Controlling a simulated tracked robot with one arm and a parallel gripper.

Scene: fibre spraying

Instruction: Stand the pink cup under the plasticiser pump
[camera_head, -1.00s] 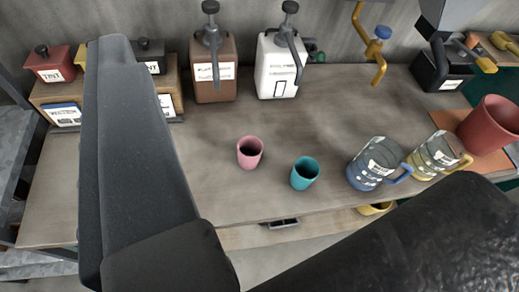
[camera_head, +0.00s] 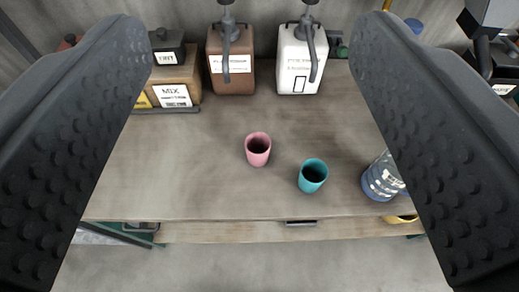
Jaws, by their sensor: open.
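The pink cup (camera_head: 258,150) stands upright on the wooden bench, empty as far as I can see, near the middle of the view. Two pump dispensers stand behind it: a brown one (camera_head: 230,88) and a white one (camera_head: 297,80), each with a grey pump head and a spout pointing down in front. Their labels are too blurred for me to tell which is the plasticiser pump. My gripper (camera_head: 250,42) is open and empty, its two dark studded fingers wide apart on either side of the cup in the picture, touching nothing I can see.
A teal cup (camera_head: 312,176) stands close at the pink cup's front right. A glass jug (camera_head: 381,178) stands further right, partly hidden by my right finger. A wooden box (camera_head: 178,80) with labels is at the back left. Bench between cups and pumps is clear.

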